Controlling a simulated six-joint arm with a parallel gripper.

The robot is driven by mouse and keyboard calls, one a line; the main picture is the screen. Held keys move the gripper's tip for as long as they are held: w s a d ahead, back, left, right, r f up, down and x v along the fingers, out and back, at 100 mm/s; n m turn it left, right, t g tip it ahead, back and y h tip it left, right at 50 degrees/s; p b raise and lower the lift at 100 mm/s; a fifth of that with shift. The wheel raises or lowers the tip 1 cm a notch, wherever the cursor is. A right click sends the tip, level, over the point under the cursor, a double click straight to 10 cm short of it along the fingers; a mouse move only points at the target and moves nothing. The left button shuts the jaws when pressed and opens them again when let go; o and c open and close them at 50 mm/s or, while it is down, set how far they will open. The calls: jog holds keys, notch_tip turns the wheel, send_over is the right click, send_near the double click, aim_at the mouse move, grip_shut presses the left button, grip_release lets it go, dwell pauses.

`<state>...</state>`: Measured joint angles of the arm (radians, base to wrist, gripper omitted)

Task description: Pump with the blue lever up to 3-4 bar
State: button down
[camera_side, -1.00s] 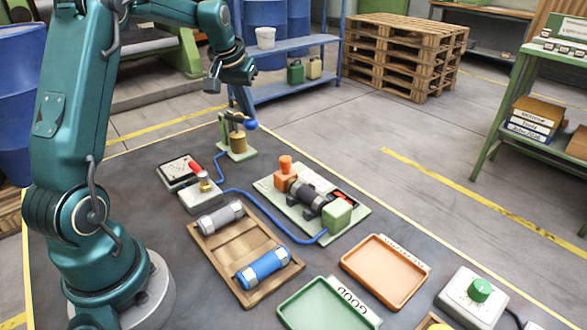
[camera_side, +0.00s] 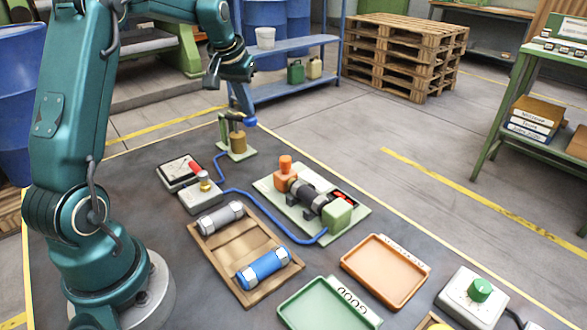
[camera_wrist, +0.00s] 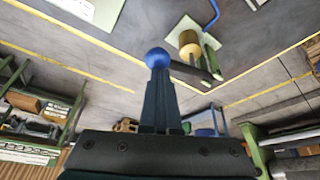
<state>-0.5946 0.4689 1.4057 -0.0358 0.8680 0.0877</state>
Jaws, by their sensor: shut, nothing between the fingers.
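The hand pump (camera_side: 237,143), with a brass cylinder, stands on a pale plate at the far end of the dark mat. Its lever ends in a blue ball (camera_side: 249,121). In the wrist view, the blue ball (camera_wrist: 157,57) lies right at my fingertips, and the lever runs right from it towards the brass cylinder (camera_wrist: 189,42). My gripper (camera_wrist: 159,76) is shut with nothing between its fingers. It is above the ball; whether they touch, I cannot tell. A gauge box (camera_side: 179,171) with a pale face stands in front of the pump; its reading is too small to make out.
A blue hose (camera_side: 265,206) runs across the mat to a green fixture plate (camera_side: 266,184) holding a dark part. A wooden tray (camera_side: 205,238) holds a grey and a blue cylinder. Green (camera_side: 290,316) and orange (camera_side: 350,263) trays lie nearer. A blue shelf (camera_side: 300,84) stands behind the pump.

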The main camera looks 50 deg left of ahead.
jog(key=shift+r, duration=0.25)
jog(key=shift+r, duration=2.55)
jog(key=shift+w+d+r, duration=0.15)
jog(key=shift+d, duration=0.2)
jog(key=s+d+r+m+t, duration=0.1)
jog(key=s+d+r+m, duration=0.15)
jog(key=d, duration=0.55)
jog(key=s+d+r+m+t, duration=0.1)
jog(key=s+d+r, duration=0.3)
jog(key=d, duration=0.3)
jog(key=s+d+f+m+h, duration=0.1)
jog(key=s+d+f, duration=0.2)
jog(key=s+f, duration=0.2)
jog(key=s+d+f+m+h, duration=0.1)
jog(key=s+d+f, duration=0.3)
jog(key=s, duration=0.4)
jog(key=shift+s+f, duration=0.3)
jog(key=shift+f, duration=0.35)
